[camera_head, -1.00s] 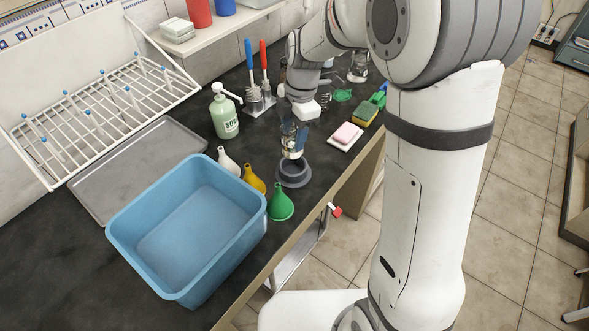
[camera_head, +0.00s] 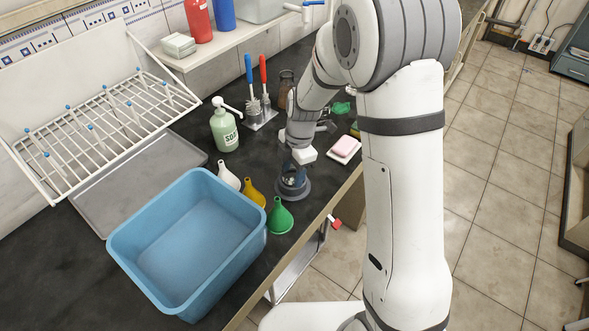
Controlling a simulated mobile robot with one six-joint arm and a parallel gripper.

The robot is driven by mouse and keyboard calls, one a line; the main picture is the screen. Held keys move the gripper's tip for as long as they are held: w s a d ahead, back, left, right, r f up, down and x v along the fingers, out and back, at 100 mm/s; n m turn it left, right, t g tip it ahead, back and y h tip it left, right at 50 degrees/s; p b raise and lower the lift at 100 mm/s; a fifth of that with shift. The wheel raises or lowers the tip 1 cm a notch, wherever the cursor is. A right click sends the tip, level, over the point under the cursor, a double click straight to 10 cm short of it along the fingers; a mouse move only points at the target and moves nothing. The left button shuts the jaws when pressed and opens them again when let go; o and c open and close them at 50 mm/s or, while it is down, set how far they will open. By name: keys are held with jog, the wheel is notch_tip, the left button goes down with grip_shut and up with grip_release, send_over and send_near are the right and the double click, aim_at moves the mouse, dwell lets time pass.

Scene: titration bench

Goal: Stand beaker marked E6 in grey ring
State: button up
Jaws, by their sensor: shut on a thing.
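The grey ring (camera_head: 294,191) lies on the dark bench, just right of the funnels. A small glass beaker (camera_head: 291,180) is at the ring, upright or nearly so, its lower part within the ring's outline. I cannot tell whether its base rests on the bench. No E6 mark is legible at this size.
A green funnel (camera_head: 279,217), a yellow funnel (camera_head: 255,192) and a white funnel (camera_head: 228,176) stand close left of the ring. A blue tub (camera_head: 190,245) is beyond them. A soap bottle (camera_head: 224,128) and pink sponge (camera_head: 345,145) stand behind. The bench edge is near on the right.

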jog(key=shift+f, duration=0.2)
jog(key=o, duration=1.1)
jog(key=shift+r, duration=0.1)
notch_tip(320, 180, up, 11)
jog(key=d, duration=0.1)
jog(key=s+d+r+m+t, duration=0.1)
jog(key=s+d+r+m, duration=0.1)
jog(key=s+d+m, duration=0.2)
jog(key=s+d+r+m+t+h, duration=0.1)
jog(key=s+d+r+m, duration=0.1)
jog(key=s+d+m, duration=0.3)
jog(key=s+d+r+m+t, duration=0.1)
jog(key=s+d+r+m, duration=0.2)
jog(key=s+m, duration=0.7)
jog(key=shift+s+d+m+t+b, duration=0.15)
jog(key=shift+d+m, duration=0.35)
jog(key=shift+m, duration=0.7)
jog(key=shift+s+d+m+t+b, duration=0.1)
jog(key=shift+d+m+t+b, duration=0.25)
jog(key=shift+m, duration=0.85)
jog(key=shift+c, duration=0.3)
